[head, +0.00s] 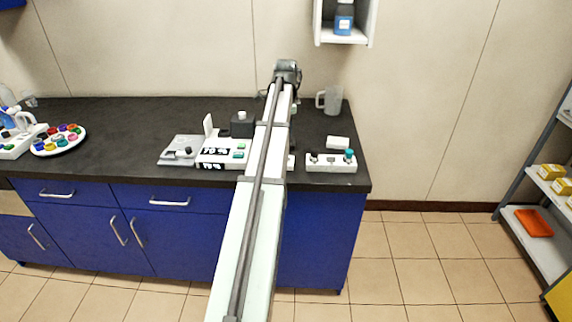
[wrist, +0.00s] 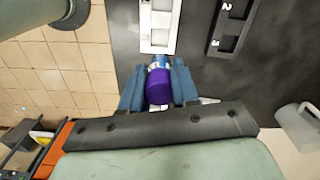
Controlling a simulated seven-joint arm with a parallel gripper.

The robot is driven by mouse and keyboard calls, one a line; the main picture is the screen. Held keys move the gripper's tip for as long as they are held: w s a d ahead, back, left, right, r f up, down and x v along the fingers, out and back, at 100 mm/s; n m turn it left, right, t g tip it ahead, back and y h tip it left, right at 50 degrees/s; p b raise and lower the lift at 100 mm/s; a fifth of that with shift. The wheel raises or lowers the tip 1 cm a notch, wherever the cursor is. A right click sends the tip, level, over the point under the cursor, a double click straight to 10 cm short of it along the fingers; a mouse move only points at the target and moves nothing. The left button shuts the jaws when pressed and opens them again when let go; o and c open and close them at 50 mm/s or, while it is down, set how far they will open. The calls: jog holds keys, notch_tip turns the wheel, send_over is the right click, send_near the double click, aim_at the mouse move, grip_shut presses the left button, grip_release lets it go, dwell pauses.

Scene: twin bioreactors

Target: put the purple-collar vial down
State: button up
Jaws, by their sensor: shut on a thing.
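In the wrist view, my gripper (wrist: 158,75) is shut on the purple-collar vial (wrist: 158,86), with one blue-grey finger on each side. The vial's purple part faces the camera, and a pale blue and white end shows beyond it. Just past the vial is a white rack (wrist: 145,32) with dark openings; I cannot tell whether the vial touches it. In the head view, my arm hides the gripper's fingers and the vial.
A dark block marked 2 and 3 (wrist: 216,45) lies right of the white rack. A clear mug (head: 330,101) stands at the back right of the dark counter (head: 100,115). A white holder (head: 331,167) with a teal-topped item (head: 349,155) sits near the counter's right end.

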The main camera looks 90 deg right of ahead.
jog(key=m, duration=0.4)
jog(key=shift+r, duration=0.1)
jog(key=m, duration=0.3)
jog(key=shift+m, duration=0.3)
jog(key=shift+f, duration=5)
jog(key=shift+f, duration=0.15)
jog(key=o, duration=1)
notch_tip(320, 180, up, 12)
jog(key=shift+r, duration=0.15)
